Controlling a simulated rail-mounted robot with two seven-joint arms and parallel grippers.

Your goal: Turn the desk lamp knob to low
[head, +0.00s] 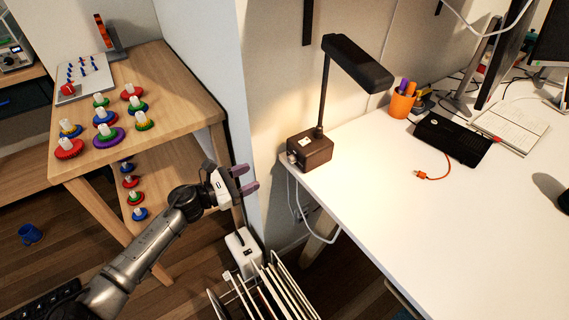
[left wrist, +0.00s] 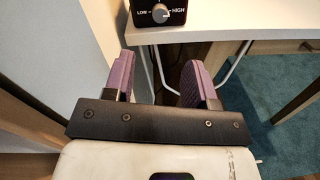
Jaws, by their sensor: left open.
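The desk lamp (head: 352,62) stands at the near left corner of the white desk, its dark head tilted over the desk. Its brown box base (head: 310,150) has a small knob (head: 292,157) on the side facing left. In the left wrist view the grey knob (left wrist: 160,13) sits between the words LOW on the left and HIGH on the right. Its exact setting is hard to tell. My left gripper (head: 247,180) is open and empty, with purple fingers, left of and apart from the lamp base. In the left wrist view the open fingers (left wrist: 155,80) are below the knob.
The white desk (head: 400,190) has an orange pen cup (head: 401,104) and a black device (head: 452,138) beyond the lamp. A wooden shelf (head: 185,88) with colored ring stacks is left of a wall panel. A file rack (head: 262,290) stands below. White cables hang under the lamp base.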

